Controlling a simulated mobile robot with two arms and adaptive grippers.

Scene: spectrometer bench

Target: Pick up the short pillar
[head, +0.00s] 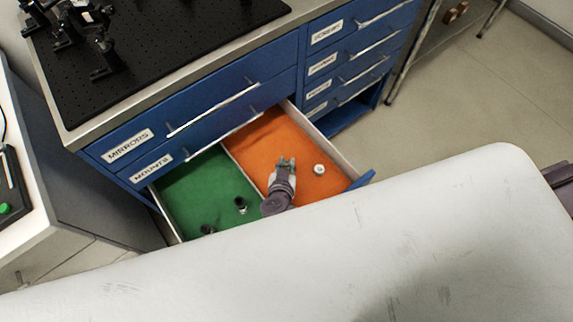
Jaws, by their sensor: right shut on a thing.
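My right gripper (286,163) reaches down into the open drawer, over the orange compartment (262,138). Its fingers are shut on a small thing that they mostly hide. I cannot make out its shape or tell whether it is the short pillar, or whether it touches the drawer floor. A small white round piece (319,169) stands in the orange compartment, just right of the gripper and apart from it. My left gripper is not in view.
The green compartment (190,178) holds a dark post-like piece (240,203) and another dark piece (207,229). The upper drawers (215,108) are shut above the open one. A black breadboard (150,55) with black mounts lies on the bench top. The drawer's side wall (325,146) stands at right.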

